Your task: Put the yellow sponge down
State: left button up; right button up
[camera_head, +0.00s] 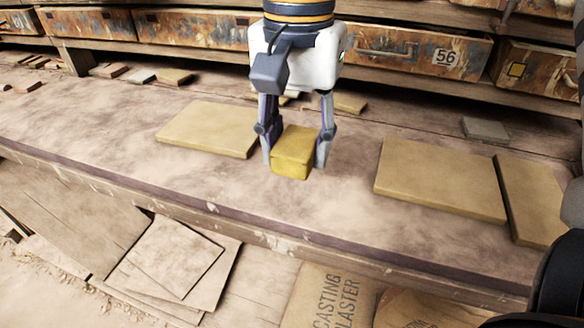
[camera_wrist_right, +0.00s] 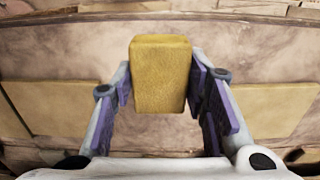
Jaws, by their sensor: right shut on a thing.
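The yellow sponge (camera_head: 294,152) is a small block held between the fingers of my right gripper (camera_head: 296,150), over the middle of the bench (camera_head: 325,198). In the right wrist view the sponge (camera_wrist_right: 160,75) sits between the two fingers of the gripper (camera_wrist_right: 163,85), with a finger on each side. The gripper points down and is shut on it. I cannot tell whether the sponge's underside touches the bench. My left gripper does not show.
A tan tile (camera_head: 208,129) lies left of the sponge. Two more tan tiles, a wide one (camera_head: 440,180) and a narrower one (camera_head: 533,199), lie to the right. Rusty drawers (camera_head: 420,57) line the back. A plaster bag (camera_head: 328,298) lies below the front edge. Bare bench surrounds the sponge.

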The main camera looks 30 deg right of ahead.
send_over(295, 185)
jog(key=f, duration=0.5)
jog(key=shift+s+a+f, duration=0.1)
jog(key=shift+s+f, duration=0.05)
jog(key=shift+s, duration=0.15)
jog(key=shift+w+f, duration=0.15)
jog(key=shift+f, duration=0.75)
jog(key=shift+w+f, duration=0.1)
jog(key=shift+f, duration=0.8)
jog(key=shift+f, duration=0.1)
jog(key=o, duration=1)
jog(key=shift+f, duration=0.1)
notch_tip(295, 185, up, 12)
jog(key=shift+r, duration=0.2)
